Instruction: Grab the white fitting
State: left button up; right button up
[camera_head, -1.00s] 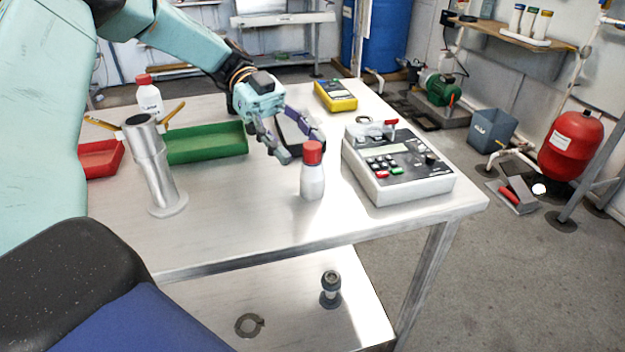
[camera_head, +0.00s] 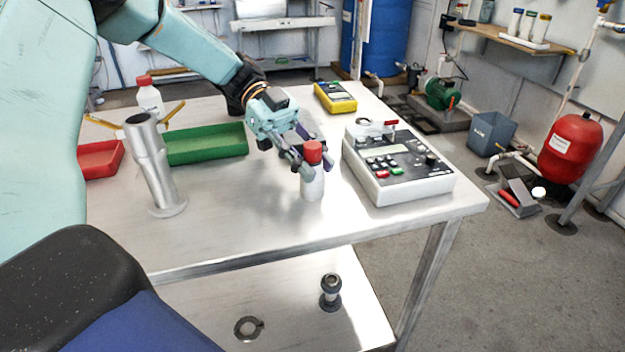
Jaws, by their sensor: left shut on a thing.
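A small white bottle with a red cap (camera_head: 313,187) stands upright on the metal table, left of the grey-white instrument. It is the white thing at my left gripper; I cannot make out a separate white fitting. My left gripper (camera_head: 318,170) reaches down from the upper left and is shut on this bottle, with its fingers at the upper body just below the cap. The fingers hide part of the bottle's shoulder. The bottle's base appears to rest on the table. My right gripper is out of view.
The instrument (camera_head: 395,165) stands close on the right. A green tray (camera_head: 205,146), a red tray (camera_head: 98,160), a metal cylinder on a base (camera_head: 155,170) and another red-capped bottle (camera_head: 149,98) are left. A yellow meter (camera_head: 336,98) lies behind. The table's front is clear.

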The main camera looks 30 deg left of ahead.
pick_arm(q)
grip_shut()
